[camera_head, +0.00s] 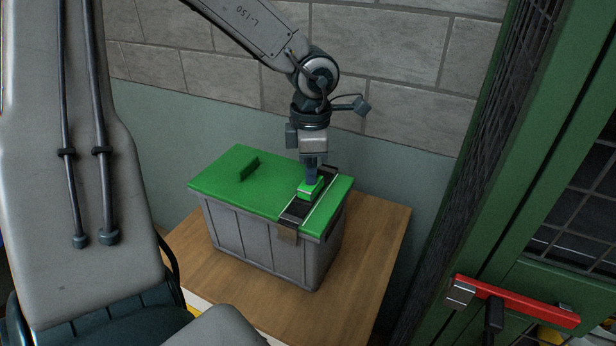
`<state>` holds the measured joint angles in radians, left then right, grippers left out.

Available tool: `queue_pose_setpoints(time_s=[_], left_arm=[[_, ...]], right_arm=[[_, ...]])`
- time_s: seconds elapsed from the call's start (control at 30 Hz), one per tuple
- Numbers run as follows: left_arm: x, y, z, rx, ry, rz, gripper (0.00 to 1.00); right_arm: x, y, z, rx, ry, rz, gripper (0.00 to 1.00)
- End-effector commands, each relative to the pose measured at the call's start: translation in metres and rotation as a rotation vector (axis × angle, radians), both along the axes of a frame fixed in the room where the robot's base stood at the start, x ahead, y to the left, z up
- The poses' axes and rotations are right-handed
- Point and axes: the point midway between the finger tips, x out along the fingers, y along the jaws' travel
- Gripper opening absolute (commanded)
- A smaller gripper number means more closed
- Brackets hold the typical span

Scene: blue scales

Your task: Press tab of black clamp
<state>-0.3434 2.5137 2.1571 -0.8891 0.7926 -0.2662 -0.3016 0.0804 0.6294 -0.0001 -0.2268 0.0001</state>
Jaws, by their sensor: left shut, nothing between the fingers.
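A black clamp (293,211) lies as a band across the right part of the green lid of a grey box. A small raised green tab (307,193) sits on the middle of the band. My left gripper (311,180) comes down from above, shut and empty, with its fingertips at the top of the tab. It looks to be touching the tab, but I cannot be sure of contact. The fingers hide part of the tab and the band behind it. My right gripper is not in view.
The grey box (265,243) with its green lid (225,180) stands on a wooden table (372,250) against a tiled wall. A green mesh-fronted frame with a red bar (530,306) stands at the right. Bare tabletop shows right of the box.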

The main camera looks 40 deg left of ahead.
Motion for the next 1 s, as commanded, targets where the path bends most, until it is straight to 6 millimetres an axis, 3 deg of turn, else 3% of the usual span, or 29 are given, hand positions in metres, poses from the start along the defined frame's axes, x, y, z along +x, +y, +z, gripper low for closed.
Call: queue_pose_setpoints(time_s=[1.0], left_arm=[[0.000, 0.000, 0.080, 0.001, -0.001, 0.000, 0.00]], right_arm=[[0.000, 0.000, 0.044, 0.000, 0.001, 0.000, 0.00]])
